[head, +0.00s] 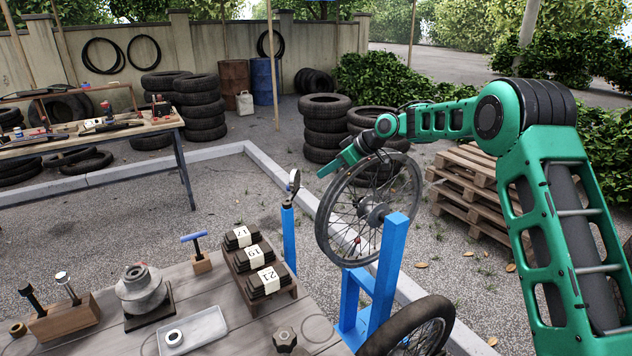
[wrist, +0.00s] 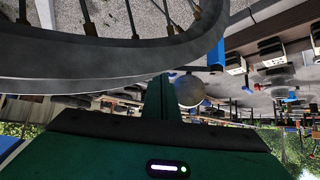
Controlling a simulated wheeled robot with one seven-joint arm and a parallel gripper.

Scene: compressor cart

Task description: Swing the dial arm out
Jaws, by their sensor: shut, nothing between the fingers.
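The dial arm with its round gauge (head: 294,181) sits on top of a blue post (head: 289,240), left of a spoked wheel (head: 323,232) held in a blue stand (head: 385,285). My green gripper (head: 322,172) reaches over the wheel's upper left rim, its tip pointing left toward the gauge. It is shut and empty. In the wrist view the narrow closed fingers (wrist: 160,98) show beside the gauge's round disc (wrist: 189,90), and the wheel rim (wrist: 150,58) fills the top left. I cannot tell whether the fingers touch the gauge.
A wooden bench (head: 215,290) in front holds boxes numbered 17, 19 and 21, a hub (head: 141,288) on a block, a tray (head: 195,331) and tools. A tyre (head: 412,330) is at the lower right. Pallets (head: 470,190) stand behind the wheel. Gravel left of the post is clear.

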